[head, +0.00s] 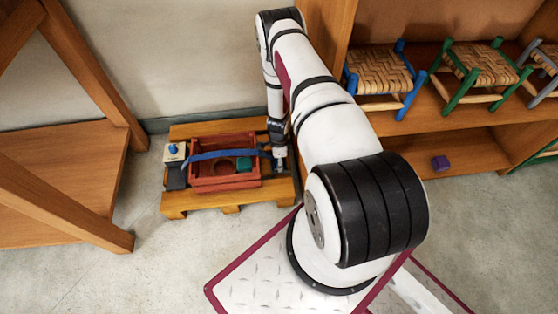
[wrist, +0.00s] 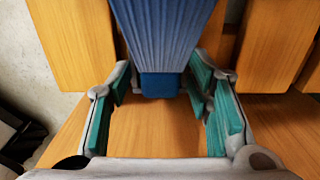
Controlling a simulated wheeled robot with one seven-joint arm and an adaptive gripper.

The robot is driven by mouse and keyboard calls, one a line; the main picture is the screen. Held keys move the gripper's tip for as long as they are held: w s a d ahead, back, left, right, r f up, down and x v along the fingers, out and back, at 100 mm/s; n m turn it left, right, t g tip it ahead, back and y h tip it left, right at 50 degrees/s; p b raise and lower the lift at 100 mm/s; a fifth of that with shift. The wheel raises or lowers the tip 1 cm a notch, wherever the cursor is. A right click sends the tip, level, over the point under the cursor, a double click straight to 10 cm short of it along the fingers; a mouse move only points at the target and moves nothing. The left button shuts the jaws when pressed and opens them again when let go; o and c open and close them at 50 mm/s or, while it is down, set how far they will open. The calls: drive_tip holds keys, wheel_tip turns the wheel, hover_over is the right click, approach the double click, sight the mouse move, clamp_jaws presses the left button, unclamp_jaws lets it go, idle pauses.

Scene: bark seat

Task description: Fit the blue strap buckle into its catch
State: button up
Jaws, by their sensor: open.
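A blue strap (head: 222,155) runs across the top of a red crate (head: 225,184) on a wooden pallet. In the wrist view the strap (wrist: 162,35) comes down from the top edge and ends in a darker blue block, its buckle (wrist: 160,86). My gripper (head: 279,158) is at the crate's right side. In the wrist view my gripper (wrist: 160,98) is open, with teal-padded fingers on both sides of the buckle and gaps between. A pale block with a blue button (head: 173,150) stands left of the crate; I cannot tell whether it is the catch.
The pallet (head: 228,200) lies on a grey floor by the wall. A dark block (head: 175,178) sits at its left. A wooden frame (head: 75,180) stands left. Shelves at right hold small woven stools (head: 380,75) and a purple cube (head: 440,163).

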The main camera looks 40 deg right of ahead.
drive_tip(key=w+a+r+n+p, duration=0.2)
drive_tip(key=r, duration=0.9)
drive_tip(key=w+a+r+n+t+y+p, duration=0.1)
drive_tip(key=w+a+r+n, duration=0.15)
drive_tip(key=r, duration=0.85)
drive_tip(key=w+a+r+n+p, duration=0.1)
drive_tip(key=w+a+r+p, duration=0.15)
drive_tip(key=r, duration=0.85)
drive_tip(key=s+a+r+n+y, duration=0.1)
drive_tip(key=s+a+r+n, duration=0.2)
drive_tip(key=r, duration=0.7)
drive_tip(key=s+a+r+n, duration=0.1)
drive_tip(key=a+r+n, duration=0.35)
drive_tip(key=r, duration=0.55)
drive_tip(key=s+a+r+n, duration=0.5)
drive_tip(key=s+a+r, duration=0.2)
drive_tip(key=s+r, duration=0.55)
drive_tip(key=s+r+n+h, duration=0.2)
drive_tip(key=s+n, duration=0.4)
drive_tip(key=s, duration=1.3)
drive_tip(key=shift+s+a+r+n+g+b, duration=0.3)
drive_tip(key=shift+r+g+b, duration=0.1)
drive_tip(key=shift+r, duration=0.25)
